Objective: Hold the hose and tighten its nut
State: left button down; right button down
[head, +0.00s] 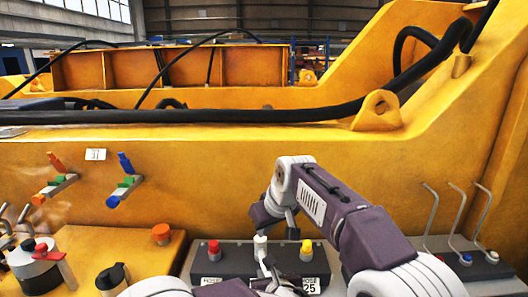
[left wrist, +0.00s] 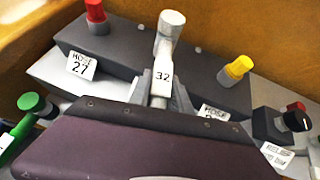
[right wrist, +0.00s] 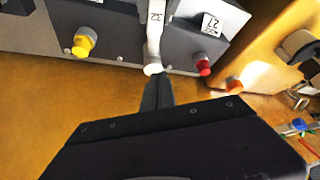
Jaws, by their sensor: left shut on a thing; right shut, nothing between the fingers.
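A pale piece marked 32 (left wrist: 163,77), perhaps a spanner, is between the fingers of my left gripper (left wrist: 160,88), which is shut on it. Its far end meets a white upright fitting (head: 260,246) at the middle of the dark block; it also shows in the left wrist view (left wrist: 167,25). My right gripper (right wrist: 156,92) is shut and empty. Its fingertips are close to the white end (right wrist: 152,69) in the right wrist view; I cannot tell if they touch. I cannot make out the hose and nut apart from these pale parts.
The dark block (head: 228,262) also bears a red cap (head: 213,247) and a yellow cap (head: 306,247), one each side, with hose tags (left wrist: 81,65). A yellow casting (head: 220,180) rises behind. Bent metal rods (head: 458,222) stand at right; a yellow bench (head: 120,245) is at left.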

aim_at(260, 251)
jog(key=shift+w+d+f, duration=0.3)
jog(key=shift+d+f, duration=0.05)
jog(key=shift+f, duration=0.65)
jog(key=shift+w+d+f, duration=0.25)
jog(key=shift+d+f, duration=0.15)
jog(key=shift+f, duration=0.6)
jog(key=shift+w+d+f, duration=0.3)
jog(key=shift+d+f, duration=0.05)
jog(key=shift+f, duration=0.65)
jog(key=shift+w+a, duration=0.15)
jog(key=shift+a, duration=0.05)
jog(key=shift+s+a, duration=0.25)
jog(key=shift+a, duration=0.05)
jog(key=shift+s+a, duration=0.15)
jog(key=shift+a, duration=0.05)
jog(key=shift+s+a, duration=0.1)
jog(key=shift+a, duration=0.15)
jog(key=shift+a, duration=0.15)
jog(key=shift+s, duration=0.1)
